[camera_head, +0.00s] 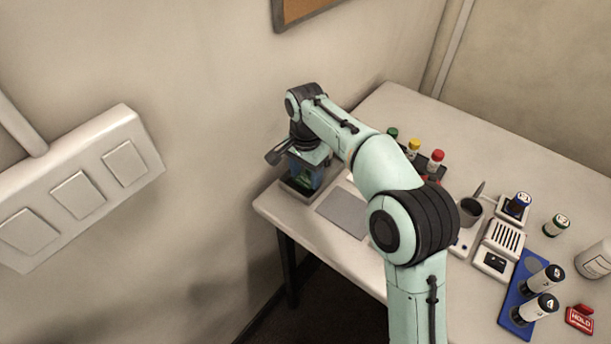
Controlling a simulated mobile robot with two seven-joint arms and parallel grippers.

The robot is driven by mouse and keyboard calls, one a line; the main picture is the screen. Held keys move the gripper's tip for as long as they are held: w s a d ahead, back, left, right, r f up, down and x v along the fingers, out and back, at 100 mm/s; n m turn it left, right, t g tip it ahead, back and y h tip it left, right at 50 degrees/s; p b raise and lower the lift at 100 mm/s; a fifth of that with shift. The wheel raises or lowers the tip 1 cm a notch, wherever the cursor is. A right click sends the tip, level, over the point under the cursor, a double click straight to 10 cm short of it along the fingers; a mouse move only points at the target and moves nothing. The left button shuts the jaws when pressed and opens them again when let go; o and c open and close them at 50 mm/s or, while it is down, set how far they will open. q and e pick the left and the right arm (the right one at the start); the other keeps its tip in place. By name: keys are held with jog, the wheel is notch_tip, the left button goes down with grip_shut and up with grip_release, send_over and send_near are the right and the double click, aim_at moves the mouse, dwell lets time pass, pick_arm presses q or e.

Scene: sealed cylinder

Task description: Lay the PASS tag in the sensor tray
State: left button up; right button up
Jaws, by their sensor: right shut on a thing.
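My right gripper (306,172) is at the left corner of the table, pointing down. It is shut on a small green tag (304,182), which I take to be the PASS tag; its lettering cannot be read. My left gripper is not in view.
A grey pad (343,211) lies right of the tray. Bottles with green, yellow and red caps (414,145) stand behind my arm. A dark cup (470,212), a slotted device (507,237), a blue holder (517,315) with cylinders and a red HOLD tag (580,319) are at right.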

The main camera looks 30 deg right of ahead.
aim_at(306, 179)
jog(key=shift+f, duration=0.3)
jog(key=shift+f, duration=0.15)
jog(key=o, duration=0.7)
jog(key=shift+o, duration=0.2)
notch_tip(306, 179, up, 12)
jog(key=p, duration=0.3)
jog(key=shift+r+p, duration=0.2)
jog(key=shift+p, duration=0.2)
jog(key=shift+f, duration=0.1)
